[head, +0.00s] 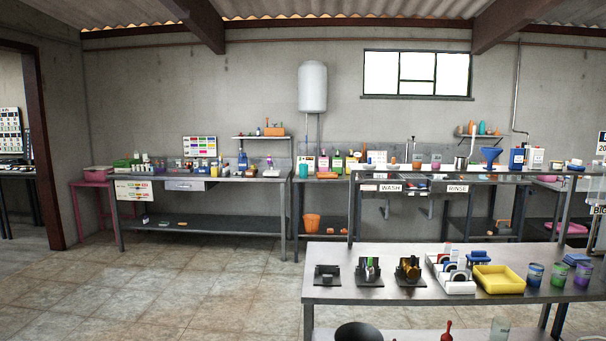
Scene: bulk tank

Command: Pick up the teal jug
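No object is clearly readable as a teal jug at this distance. A small teal vessel (303,171) stands at the left end of the middle bench by the back wall; its handle or spout cannot be made out. Another slim teal container (482,128) stands upright on the small wall shelf at the right. Neither of my grippers shows in the head view, and nothing is seen touching either teal thing.
A steel table (330,291) with racks, a yellow tray (499,279) and several cups stands near at the right. A long bench (200,178) lines the back wall at the left. The sink bench (425,176) is behind the near table. Tiled floor (190,290) is clear at the left.

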